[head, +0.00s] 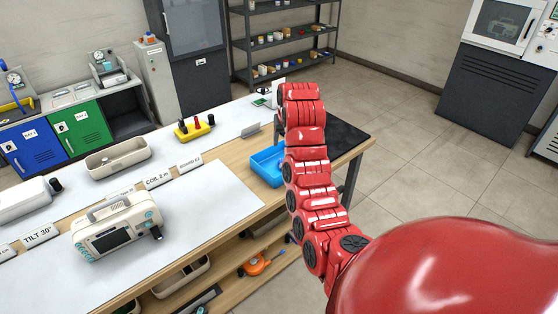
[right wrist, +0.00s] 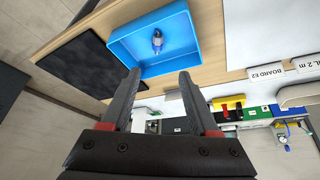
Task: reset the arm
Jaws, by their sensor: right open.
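My right arm (head: 308,185) stretches out over the far right end of the wooden table (head: 250,172). My right gripper (right wrist: 160,78) is open, with nothing between its two dark fingers in the right wrist view. In the head view the gripper is mostly hidden behind the arm. A blue tray (head: 264,168) sits on the table beside the arm. It also shows in the right wrist view beyond the fingertips (right wrist: 120,48), with a small blue and grey part (right wrist: 157,40) lying in it. My left gripper is not in view.
A black mat (head: 346,138) covers the table's right end. A cream monitor (head: 117,228), a beige bin (head: 118,158), a yellow block with red and black posts (head: 194,128) and label signs stand on the table. Open floor (head: 420,185) lies to the right.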

